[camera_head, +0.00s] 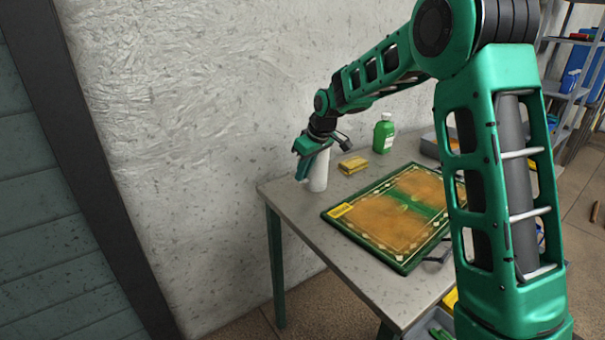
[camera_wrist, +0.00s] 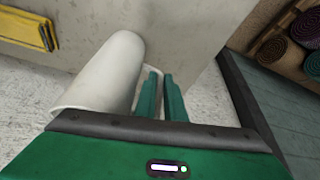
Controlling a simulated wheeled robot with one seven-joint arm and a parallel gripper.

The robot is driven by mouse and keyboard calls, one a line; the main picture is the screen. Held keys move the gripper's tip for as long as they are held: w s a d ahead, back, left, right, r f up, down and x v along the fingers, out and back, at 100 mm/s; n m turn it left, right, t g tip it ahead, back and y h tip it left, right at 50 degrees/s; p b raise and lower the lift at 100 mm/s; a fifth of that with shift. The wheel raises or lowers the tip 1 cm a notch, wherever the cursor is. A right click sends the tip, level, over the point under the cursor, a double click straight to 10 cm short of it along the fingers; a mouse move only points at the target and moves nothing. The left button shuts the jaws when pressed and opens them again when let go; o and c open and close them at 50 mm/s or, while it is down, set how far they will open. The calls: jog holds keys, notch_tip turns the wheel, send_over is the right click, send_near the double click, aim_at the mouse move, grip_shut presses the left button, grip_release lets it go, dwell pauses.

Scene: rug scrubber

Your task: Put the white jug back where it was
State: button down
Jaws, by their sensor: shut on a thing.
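The white jug (camera_head: 319,172) is at the far left corner of the table, upright, with my gripper (camera_head: 304,172) on its left side. In the wrist view the jug (camera_wrist: 100,75) fills the left middle, and its handle lies by my two green fingers (camera_wrist: 161,95). The fingers are close together and shut on the handle. In the head view the jug's base appears at the tabletop, but I cannot tell whether it touches.
The grey table (camera_head: 300,212) bears a yellow folded cloth (camera_head: 353,165), a green bottle (camera_head: 384,134) and a brown and green rug (camera_head: 395,215). A grey bin (camera_head: 430,146) stands farther right. A plaster wall (camera_head: 200,130) is behind. Rolled rugs (camera_wrist: 283,35) show in the wrist view.

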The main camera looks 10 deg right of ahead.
jog(key=c, duration=1.8)
grip_release()
jog(key=shift+c, duration=0.2)
jog(key=v, duration=1.2)
jog(key=shift+s, duration=0.1)
jog(key=s+d+f+m+g+h, duration=0.1)
jog(key=s+d+m, duration=0.2)
jog(key=s+d, duration=0.6)
jog(key=s+d+f+m+g+h, duration=0.1)
jog(key=s+d+m, duration=0.25)
jog(key=s, duration=0.85)
jog(key=s+d+f+m, duration=0.1)
jog(key=s+d+m, duration=0.2)
jog(key=s+d, duration=0.6)
jog(key=s+f+m, duration=0.2)
jog(key=s, duration=0.5)
jog(key=s+a+f+m+g, duration=0.1)
jog(key=s+f+m, duration=0.1)
jog(key=s, duration=0.6)
jog(key=shift+s+f+g, duration=0.3)
jog(key=shift+f, duration=0.25)
